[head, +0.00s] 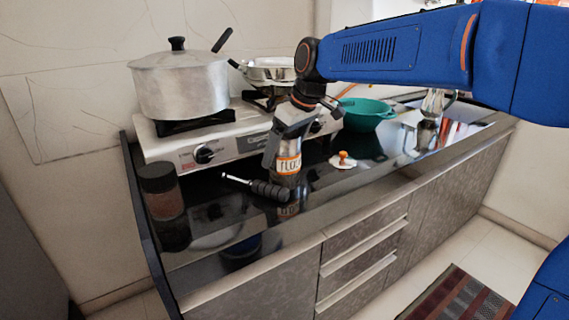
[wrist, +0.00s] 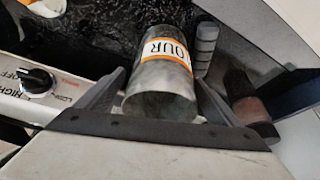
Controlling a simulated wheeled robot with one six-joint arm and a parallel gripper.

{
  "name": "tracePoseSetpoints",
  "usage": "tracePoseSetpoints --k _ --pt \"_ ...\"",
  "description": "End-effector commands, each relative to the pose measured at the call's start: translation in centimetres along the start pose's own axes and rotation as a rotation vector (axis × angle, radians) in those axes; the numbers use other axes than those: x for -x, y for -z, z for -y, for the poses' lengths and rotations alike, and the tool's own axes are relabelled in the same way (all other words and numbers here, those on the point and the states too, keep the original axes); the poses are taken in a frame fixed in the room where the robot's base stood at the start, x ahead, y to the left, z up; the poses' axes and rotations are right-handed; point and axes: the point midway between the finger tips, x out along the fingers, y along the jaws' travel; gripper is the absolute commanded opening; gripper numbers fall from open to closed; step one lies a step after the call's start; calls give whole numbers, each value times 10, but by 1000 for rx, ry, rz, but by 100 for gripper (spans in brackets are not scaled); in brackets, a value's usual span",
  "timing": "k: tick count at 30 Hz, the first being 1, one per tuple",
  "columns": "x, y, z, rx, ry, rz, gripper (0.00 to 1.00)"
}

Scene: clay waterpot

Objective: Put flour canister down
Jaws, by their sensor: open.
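The flour canister (head: 288,166) is a grey cylinder with an orange and white label. It stands upright on the black countertop (head: 325,188), in front of the stove; its reflection shows below it. My gripper (head: 286,158) reaches down from above around the canister. In the wrist view the canister (wrist: 160,95) lies between the two fingers of my gripper (wrist: 160,77), which are open, with one finger on each side. Whether either finger still touches it is hard to tell. The far side of the canister is hidden.
A dark-handled utensil (head: 268,189) lies close in front of the canister. The stove (head: 230,140) holds a large pot (head: 180,85). A spice jar (head: 161,190) stands left; a green colander (head: 364,113) sits behind right.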

Motion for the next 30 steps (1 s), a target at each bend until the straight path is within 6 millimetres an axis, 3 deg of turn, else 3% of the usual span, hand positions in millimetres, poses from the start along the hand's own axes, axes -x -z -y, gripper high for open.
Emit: tracePoseSetpoints --k 7,16,24,25,26,30 --pt "-30 -2 1 -1 0 1 87" --pt "-33 -2 1 0 0 1 87" --pt "-33 -2 1 0 0 0 23" --pt "-32 -1 1 0 -1 -1 23" --pt "-32 -1 1 0 -1 -1 17" --pt "-32 -1 1 0 -1 -1 17"
